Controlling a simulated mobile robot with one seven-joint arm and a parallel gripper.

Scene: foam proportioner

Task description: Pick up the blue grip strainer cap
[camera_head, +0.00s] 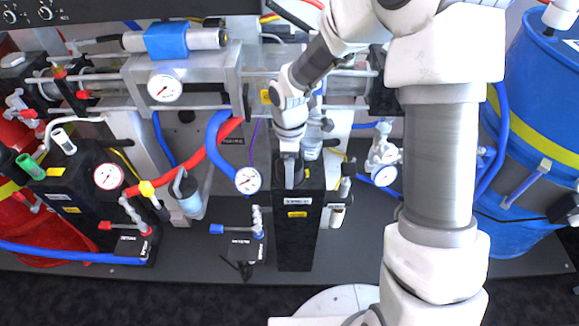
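A blue grip band (166,40) wraps a grey horizontal cylinder at the upper left, above the clear-sided metal housing (185,82). It is the best match for the blue grip strainer cap, though I cannot be sure. My gripper (291,172) points down at the top of a black upright box (297,232) in the middle, well to the right of and below the blue band. The fingers look small and close together, and their gap cannot be made out. Whether they touch the box top is unclear.
Gauges, red and blue hoses (214,152) and pipes crowd the space left of my gripper. A small black valve block (245,246) with a blue handle stands on the dark base plate. A blue drum (540,110) stands at right, and red cylinders (35,225) at left.

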